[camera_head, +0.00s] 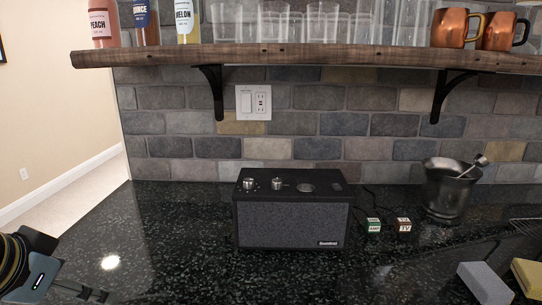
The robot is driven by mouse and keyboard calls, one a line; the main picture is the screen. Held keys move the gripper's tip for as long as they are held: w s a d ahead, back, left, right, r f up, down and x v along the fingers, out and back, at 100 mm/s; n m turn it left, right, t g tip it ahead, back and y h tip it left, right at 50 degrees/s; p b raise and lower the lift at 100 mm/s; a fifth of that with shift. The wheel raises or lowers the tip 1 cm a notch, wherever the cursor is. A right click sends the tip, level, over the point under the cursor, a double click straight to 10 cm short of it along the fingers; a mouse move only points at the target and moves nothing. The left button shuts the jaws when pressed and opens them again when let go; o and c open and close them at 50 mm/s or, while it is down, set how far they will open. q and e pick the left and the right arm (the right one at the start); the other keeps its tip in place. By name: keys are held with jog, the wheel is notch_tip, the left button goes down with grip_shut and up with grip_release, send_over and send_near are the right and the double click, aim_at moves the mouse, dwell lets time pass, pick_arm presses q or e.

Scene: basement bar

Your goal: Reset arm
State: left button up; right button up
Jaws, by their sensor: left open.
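My left gripper (82,291) shows at the bottom left corner, over the left front part of the black speckled counter (160,225). It is open, with nothing seen between its fingers, and part of it is cut off by the picture's edge. It is apart from the black speaker (292,225), which stands upright at the middle of the counter. My right gripper is not in view.
A wooden shelf (300,57) with bottles, glasses and copper mugs (455,27) spans the top. A metal bucket (447,190), two small blocks (374,226) and grey and yellow sponges (486,283) are on the right. The counter's left part is clear.

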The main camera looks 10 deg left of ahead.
pick_arm(q)
jog(key=s+d+f+g, duration=0.2)
jog(key=s+d+f, duration=0.1)
jog(key=s, duration=0.4)
jog(key=s+d+f+g, duration=0.2)
jog(key=s+d+f, duration=0.1)
jog(key=s, duration=0.4)
notch_tip(320, 180, down, 34)
jog(key=s+a+f+g+b, duration=0.1)
jog(key=s+a+b, duration=0.2)
jog(key=b, duration=0.4)
jog(key=s+f+g+b, duration=0.1)
jog(key=s+f+b, duration=0.3)
jog(key=s+f, duration=1.3)
jog(key=shift+s+a+f+n, duration=0.15)
jog(key=shift+a+f+n, duration=0.05)
jog(key=shift+f+n, duration=0.25)
